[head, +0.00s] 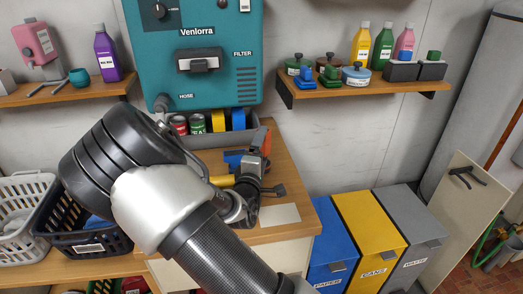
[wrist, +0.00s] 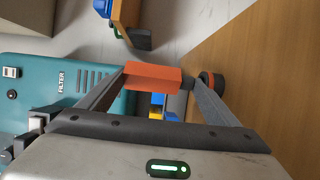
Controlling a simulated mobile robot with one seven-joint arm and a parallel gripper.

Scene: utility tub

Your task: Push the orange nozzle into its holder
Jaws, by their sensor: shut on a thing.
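The orange nozzle (wrist: 152,75) lies between the two fingertips of my gripper (wrist: 157,80) in the wrist view, and the fingers are shut on it. In the head view the nozzle (head: 262,139) shows at the tip of my gripper (head: 257,152), above the wooden worktop and in front of the teal machine's lower right corner. A dark round part with a red-orange band (wrist: 212,82) sits just right of the nozzle in the wrist view; I cannot tell what it is. I cannot pick out the nozzle's holder for certain in either view.
The teal machine (head: 193,28) hangs behind, over a grey trough (head: 212,140) with cans and coloured packs. My arm hides part of the worktop (head: 290,190). Baskets (head: 70,225) stand left; blue, yellow and grey bins (head: 365,215) stand right. A bottle shelf (head: 400,85) is upper right.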

